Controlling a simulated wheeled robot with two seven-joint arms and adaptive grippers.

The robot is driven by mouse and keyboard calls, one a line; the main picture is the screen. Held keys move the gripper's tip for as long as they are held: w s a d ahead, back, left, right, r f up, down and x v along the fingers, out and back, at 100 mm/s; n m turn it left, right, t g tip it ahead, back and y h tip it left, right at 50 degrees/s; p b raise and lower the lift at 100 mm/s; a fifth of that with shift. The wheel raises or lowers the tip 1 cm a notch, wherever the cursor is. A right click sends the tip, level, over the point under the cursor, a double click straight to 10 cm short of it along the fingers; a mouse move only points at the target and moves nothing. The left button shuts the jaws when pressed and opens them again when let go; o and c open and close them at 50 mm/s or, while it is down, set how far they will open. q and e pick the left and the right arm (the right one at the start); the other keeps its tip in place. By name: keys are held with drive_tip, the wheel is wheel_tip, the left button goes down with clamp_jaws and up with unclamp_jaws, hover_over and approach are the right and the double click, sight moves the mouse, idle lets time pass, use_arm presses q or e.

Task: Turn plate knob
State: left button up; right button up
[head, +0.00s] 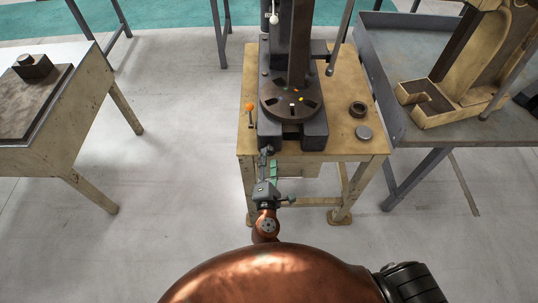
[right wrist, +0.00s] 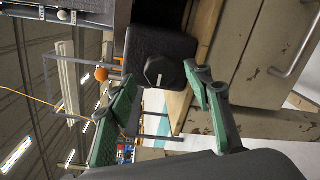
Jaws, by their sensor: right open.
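The arbor press (head: 312,130) stands on a tan table, with its round slotted plate (head: 277,111) low on the front. A dark knob with a hexagonal face (right wrist: 160,70) is on the front of the press base in the right wrist view. My right gripper (head: 269,168) is in front of the base, just below its front edge. In the right wrist view its green fingers (right wrist: 162,82) are spread open, with the knob lying between and beyond their tips. I cannot tell whether either finger touches it. The left gripper is out of view.
A grey bench (head: 395,60) stands right and another table (head: 88,95) left. The floor between is clear.

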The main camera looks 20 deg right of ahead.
drive_tip(key=v, duration=0.9)
wheel_tip(320, 180, down, 21)
drive_tip(key=d+m+g+y, duration=0.1)
drive_tip(key=g+y, duration=0.2)
drive_tip(key=g, duration=0.1)
drive_tip(key=s+d+f+m+g, duration=0.1)
drive_tip(key=s+d+f+g, duration=0.15)
drive_tip(key=f, duration=0.45)
drive_tip(key=s+d+f+m+g+y, duration=0.1)
drive_tip(key=s+f, duration=0.3)
drive_tip(key=f, duration=0.4)
drive_tip(key=s+d+f+m+g, duration=0.2)
drive_tip(key=s+f, duration=0.2)
drive_tip(key=f, duration=0.3)
drive_tip(key=s+d+f+m+g+y, duration=0.1)
drive_tip(key=s+d+f+m+g, duration=0.2)
drive_tip(key=s+f, duration=0.55)
drive_tip(key=s+d+f+m+g, duration=0.1)
drive_tip(key=s+d+f+m, duration=0.2)
drive_tip(key=s+d+f, duration=0.35)
drive_tip(key=s+d+f+m+g, duration=0.1)
drive_tip(key=s+d+f+m, duration=0.1)
drive_tip(key=s, duration=0.8)
drive_tip(key=s+d+f+m+g, duration=0.1)
drive_tip(key=s+d+f+m, duration=0.2)
drive_tip(key=s, duration=0.7)
drive_tip(key=shift+f+m, duration=0.55)
drive_tip(key=shift+m, duration=0.55)
